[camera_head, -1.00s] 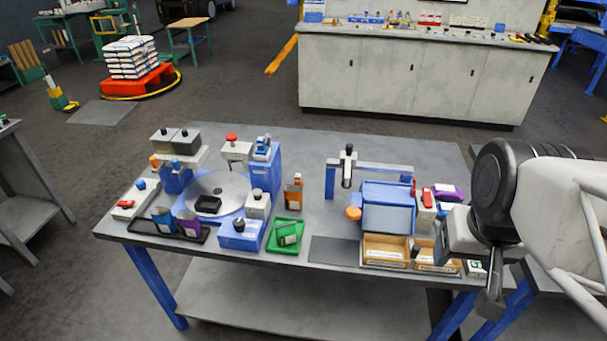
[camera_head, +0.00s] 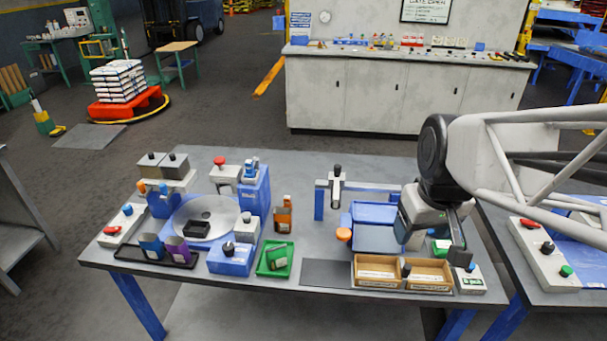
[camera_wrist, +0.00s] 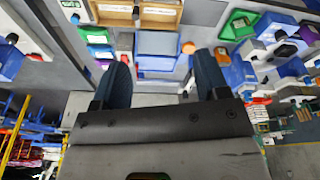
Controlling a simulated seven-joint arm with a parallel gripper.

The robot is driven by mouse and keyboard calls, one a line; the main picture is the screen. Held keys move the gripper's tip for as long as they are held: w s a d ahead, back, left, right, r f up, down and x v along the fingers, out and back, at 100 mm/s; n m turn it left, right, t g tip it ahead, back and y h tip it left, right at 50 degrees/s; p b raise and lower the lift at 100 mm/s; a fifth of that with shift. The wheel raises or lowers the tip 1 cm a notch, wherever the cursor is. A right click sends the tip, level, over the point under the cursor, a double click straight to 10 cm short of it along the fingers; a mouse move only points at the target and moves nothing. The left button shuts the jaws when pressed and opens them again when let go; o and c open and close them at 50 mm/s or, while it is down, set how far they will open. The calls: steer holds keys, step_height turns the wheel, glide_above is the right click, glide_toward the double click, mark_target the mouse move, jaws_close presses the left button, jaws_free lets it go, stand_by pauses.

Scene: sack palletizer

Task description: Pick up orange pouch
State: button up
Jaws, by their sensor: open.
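The orange pouch (camera_head: 283,220) stands upright on the table in the head view, just behind the green tray and right of the blue turntable machine. Its front looks dark brown with an orange top. My gripper (camera_head: 462,252) is at the right end of the table, above and beside the blue sealing machine, well to the right of the pouch. In the wrist view my gripper (camera_wrist: 163,62) has its two fingers wide apart with nothing between them.
A green tray (camera_head: 290,267) holds a small pouch. The blue machine (camera_head: 375,238) with an orange knob (camera_head: 344,234) and cardboard bins (camera_head: 375,284) stand between gripper and pouch. A turntable (camera_head: 210,210) stands left. Blue and purple pouches sit in a black tray (camera_head: 128,252).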

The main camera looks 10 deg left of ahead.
steer(key=w+a+f+n, duration=0.2)
steer(key=w+a+n, duration=0.3)
steer(key=w, duration=0.5)
steer(key=n+g+y, duration=0.1)
steer(key=n+g, duration=0.1)
steer(key=n, duration=0.8)
glide_above(282, 211)
steer(key=d, duration=0.2)
steer(key=f, duration=1.7)
steer(key=shift+s+a+f, duration=0.2)
steer(key=shift+a+f, duration=0.05)
steer(key=shift+f, duration=0.1)
steer(key=shift+w+a+f, duration=0.15)
steer(key=shift+a+f, duration=0.2)
steer(key=shift+a, duration=0.05)
steer(key=shift+a+f, duration=0.15)
steer(key=shift+f, duration=1.1)
steer(key=shift+f, duration=0.1)
steer(key=shift+a+f, duration=0.15)
steer(key=shift+f, duration=1.1)
steer(key=shift+a+f, duration=0.15)
steer(key=shift+f, duration=1.1)
